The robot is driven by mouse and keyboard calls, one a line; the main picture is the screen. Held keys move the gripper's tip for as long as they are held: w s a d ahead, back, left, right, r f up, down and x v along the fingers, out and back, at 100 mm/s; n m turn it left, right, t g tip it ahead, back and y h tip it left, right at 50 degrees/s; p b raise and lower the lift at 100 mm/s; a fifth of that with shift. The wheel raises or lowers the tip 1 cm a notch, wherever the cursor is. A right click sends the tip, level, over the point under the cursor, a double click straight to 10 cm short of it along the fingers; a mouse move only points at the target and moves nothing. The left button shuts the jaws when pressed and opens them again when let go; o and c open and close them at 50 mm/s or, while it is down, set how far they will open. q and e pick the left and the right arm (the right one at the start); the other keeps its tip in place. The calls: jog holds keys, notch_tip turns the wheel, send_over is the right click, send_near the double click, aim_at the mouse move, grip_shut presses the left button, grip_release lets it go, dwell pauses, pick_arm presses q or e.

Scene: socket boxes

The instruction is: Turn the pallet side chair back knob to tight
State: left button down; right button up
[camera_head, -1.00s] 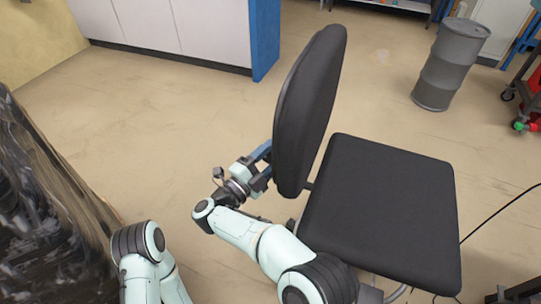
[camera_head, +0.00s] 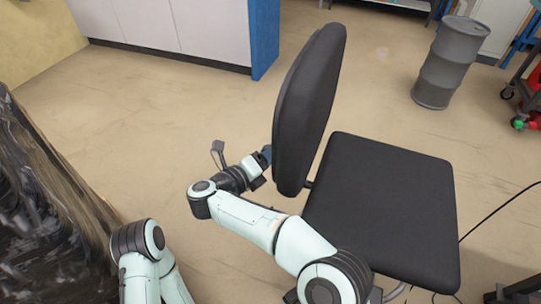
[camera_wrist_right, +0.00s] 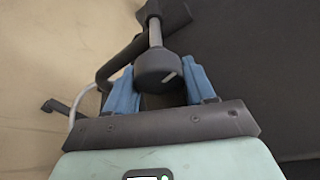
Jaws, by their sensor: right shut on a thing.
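The black chair back (camera_head: 308,110) stands upright beside the black seat (camera_head: 385,210). The dark round knob (camera_wrist_right: 157,72) sits on a grey rod in the right wrist view and has a light mark on its face. My right gripper (camera_wrist_right: 162,88) has its blue fingers on either side of the knob and is shut on it. In the head view my right gripper (camera_head: 263,158) is at the lower rear of the chair back. The knob is hidden there. My left gripper is out of view; only part of the left arm shows at bottom left.
A dark wrapped pallet load (camera_head: 45,210) stands at the left. A grey drum (camera_head: 448,62) and a red cart (camera_head: 532,98) stand at the back right. White cabinets (camera_head: 160,30) line the back. The floor between pallet and chair is clear.

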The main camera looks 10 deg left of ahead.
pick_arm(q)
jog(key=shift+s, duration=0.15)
pick_arm(e)
jog(key=shift+a+m+y, duration=0.15)
jog(key=shift+m+y, duration=0.55)
jog(key=shift+m, duration=0.4)
jog(key=shift+r, duration=0.1)
jog(key=o, duration=0.7)
jog(key=shift+c, duration=0.2)
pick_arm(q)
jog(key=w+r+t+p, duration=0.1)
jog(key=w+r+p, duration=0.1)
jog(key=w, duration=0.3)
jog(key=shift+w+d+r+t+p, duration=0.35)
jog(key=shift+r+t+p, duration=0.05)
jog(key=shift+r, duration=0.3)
pick_arm(e)
jog(key=v, duration=1.2)
jog(key=shift+r, duration=0.15)
